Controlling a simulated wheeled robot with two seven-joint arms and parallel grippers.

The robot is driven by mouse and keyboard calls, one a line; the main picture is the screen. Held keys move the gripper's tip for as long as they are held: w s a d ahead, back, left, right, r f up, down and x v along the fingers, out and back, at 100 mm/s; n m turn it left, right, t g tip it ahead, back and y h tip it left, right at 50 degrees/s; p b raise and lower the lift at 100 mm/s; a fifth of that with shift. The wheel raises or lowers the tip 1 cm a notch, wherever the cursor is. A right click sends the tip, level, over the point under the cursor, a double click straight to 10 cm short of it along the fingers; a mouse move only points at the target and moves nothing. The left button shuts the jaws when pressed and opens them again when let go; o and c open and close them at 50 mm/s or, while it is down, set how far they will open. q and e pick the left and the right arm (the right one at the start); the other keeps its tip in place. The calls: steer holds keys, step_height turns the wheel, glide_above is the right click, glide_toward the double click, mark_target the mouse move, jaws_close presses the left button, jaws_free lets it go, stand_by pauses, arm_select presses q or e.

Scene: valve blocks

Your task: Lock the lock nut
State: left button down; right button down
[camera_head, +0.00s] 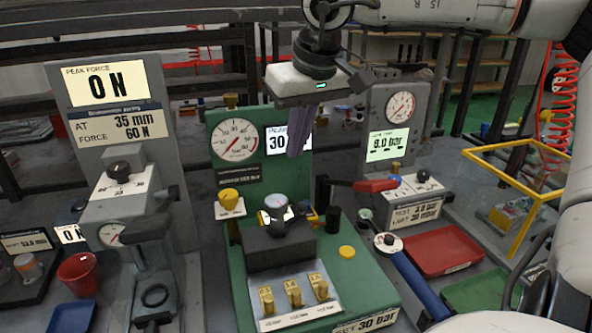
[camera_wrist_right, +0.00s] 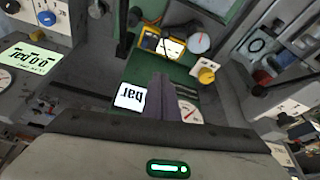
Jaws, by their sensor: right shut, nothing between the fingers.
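The green station (camera_head: 335,290) in the middle of the head view carries a dark block (camera_head: 277,246) with a grey, light-topped knob (camera_head: 275,203) standing on it. I cannot clearly make out a separate lock nut there. My right gripper (camera_head: 293,155) points down, shut and empty, above and behind the knob, and apart from it. Its dark fingers cover part of the station's "30" display (camera_head: 275,142). In the right wrist view the shut fingers (camera_wrist_right: 163,80) point toward the green station, with a round, light-topped part (camera_wrist_right: 199,41) beyond them. My left gripper is not in view.
A gauge (camera_head: 234,140), a yellow knob (camera_head: 229,199), a yellow button (camera_head: 347,252) and several brass pieces (camera_head: 293,293) are on the green station. A red-handled lever (camera_head: 375,186) and a blue-handled tool (camera_head: 415,280) lie right of it. A grey press (camera_head: 130,215) stands left.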

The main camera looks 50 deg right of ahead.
steer(key=x, duration=0.9)
steer(key=shift+w+f, duration=0.1)
steer(key=shift+s+a+f, duration=0.1)
steer(key=shift+s+f, duration=0.05)
steer(key=shift+s, duration=0.05)
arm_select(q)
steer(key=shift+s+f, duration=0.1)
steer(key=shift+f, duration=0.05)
arm_select(e)
steer(key=s, duration=0.3)
steer(key=shift+s+a+f, duration=0.15)
steer(key=shift+a+f, duration=0.15)
steer(key=shift+a, duration=0.1)
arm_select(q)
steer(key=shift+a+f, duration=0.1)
arm_select(e)
steer(key=shift+s, duration=0.1)
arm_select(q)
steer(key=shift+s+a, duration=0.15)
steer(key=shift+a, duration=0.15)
arm_select(e)
steer(key=shift+s+m, duration=0.1)
steer(key=shift+m, duration=0.3)
